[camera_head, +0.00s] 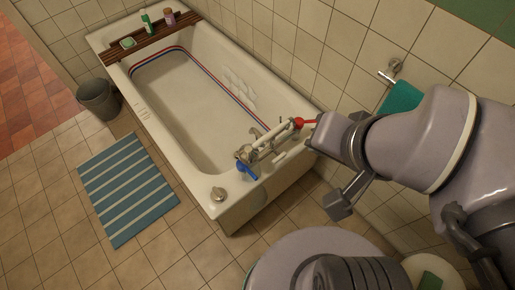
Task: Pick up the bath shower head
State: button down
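The bath shower head appears to be the pale handset (277,138) lying across the tap fitting at the near end of the white bathtub (218,180). Its small parts are hard to tell apart from the fitting. My gripper (318,165) is just right of it, beside the tub's near right corner. One dark finger is spread well out below the wrist; the other is mostly hidden. The gripper looks open and empty, apart from the handset.
A red tap handle (299,123) and a blue one (247,171) flank the fitting. The tiled wall is close behind, with a teal towel (400,97) on a rail. A wooden rack (155,40) with bottles spans the far end. A striped mat (125,188) and bin (99,99) lie left.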

aim_at(247, 153)
jog(key=j+z, duration=0.15)
jog(key=j, duration=0.3)
jog(key=j+z, duration=0.2)
jog(key=j, duration=0.3)
jog(key=j+z, duration=0.15)
jog(key=j, duration=0.3)
jog(key=j+z, duration=0.2)
jog(key=j, duration=0.25)
jog(key=k+j+z, duration=0.15)
jog(key=j, duration=0.3)
jog(key=k+j+z, duration=0.2)
jog(key=j, duration=0.25)
jog(key=j+z, duration=0.15)
jog(key=j, duration=0.25)
jog(key=k+j+z, duration=0.2)
jog(key=j, duration=0.2)
jog(key=i+j+z, duration=0.1)
jog(key=j, duration=0.15)
jog(key=j+z, duration=0.1)
jog(key=j, duration=0.2)
jog(key=i, duration=0.05)
